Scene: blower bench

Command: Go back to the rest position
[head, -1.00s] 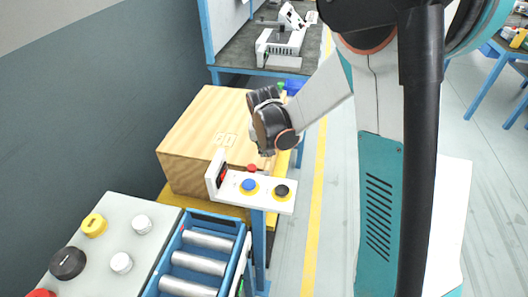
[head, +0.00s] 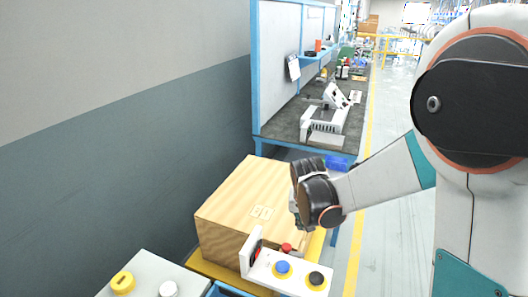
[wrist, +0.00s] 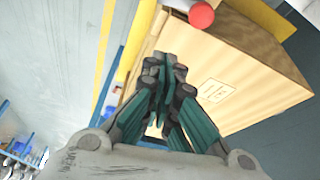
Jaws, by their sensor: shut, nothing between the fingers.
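My gripper (head: 298,218) is in the middle of the head view, at the right side of a wooden box (head: 240,200) and above the button stand. In the wrist view my gripper (wrist: 166,68) has its fingers close together with nothing held. The wooden box (wrist: 245,65) shows beyond the fingers there. In the head view the fingertips are mostly hidden behind the dark wrist housing.
A white button stand (head: 292,270) with blue, black and red buttons is below my gripper. A grey panel (head: 145,275) with a yellow knob is at lower left. A blue-framed bench (head: 285,125) stands behind the box. Open floor (head: 395,235) lies to the right.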

